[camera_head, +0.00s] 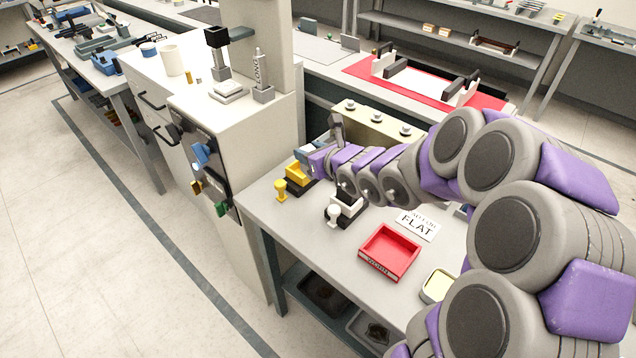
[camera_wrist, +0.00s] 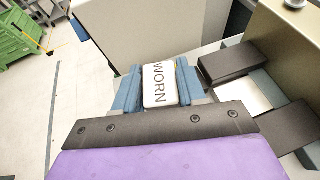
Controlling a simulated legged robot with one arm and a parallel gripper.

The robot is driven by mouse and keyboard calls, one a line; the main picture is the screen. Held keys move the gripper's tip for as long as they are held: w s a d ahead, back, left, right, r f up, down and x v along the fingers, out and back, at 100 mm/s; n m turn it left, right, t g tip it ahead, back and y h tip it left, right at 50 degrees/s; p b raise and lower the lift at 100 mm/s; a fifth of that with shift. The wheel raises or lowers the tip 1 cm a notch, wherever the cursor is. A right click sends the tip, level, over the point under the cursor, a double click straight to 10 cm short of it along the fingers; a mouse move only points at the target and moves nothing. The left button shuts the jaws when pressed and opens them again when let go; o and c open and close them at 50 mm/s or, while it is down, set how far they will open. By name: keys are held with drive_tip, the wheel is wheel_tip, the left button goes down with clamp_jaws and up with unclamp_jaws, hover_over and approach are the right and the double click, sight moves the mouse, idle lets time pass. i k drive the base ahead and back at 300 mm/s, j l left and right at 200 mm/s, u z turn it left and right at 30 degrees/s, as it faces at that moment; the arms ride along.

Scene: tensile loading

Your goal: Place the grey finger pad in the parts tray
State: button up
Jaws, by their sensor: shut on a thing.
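My gripper (camera_head: 308,157) is over the back left part of the grey bench, near the yellow clamp. In the wrist view its two blue fingers (camera_wrist: 159,72) are shut on a pale grey pad (camera_wrist: 160,88) marked WORN. The pad sits between the fingers, with its lettered face toward the camera; in the head view I cannot make it out clearly. A red open tray (camera_head: 374,267) with lettering on its front stands on the bench, to the right of and nearer than my gripper. It looks empty. A smaller pale-yellow tray (camera_head: 428,297) stands right of it, partly hidden by my arm.
A yellow clamp (camera_head: 281,190) and a white-knobbed black clamp (camera_head: 335,213) stand on the bench. A card reading FLAT (camera_head: 416,224) lies behind the red tray. A tall pale cabinet (camera_head: 235,115) stands to the left. A beige block (camera_head: 375,123) is behind my arm.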

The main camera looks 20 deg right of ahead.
sight(388, 253)
drive_tip(key=k+j+z, duration=0.25)
drive_tip(key=j, duration=0.2)
drive_tip(key=k+j+z, duration=0.25)
drive_tip(key=j, duration=0.15)
drive_tip(key=k+j+z, duration=0.25)
drive_tip(key=j, duration=0.15)
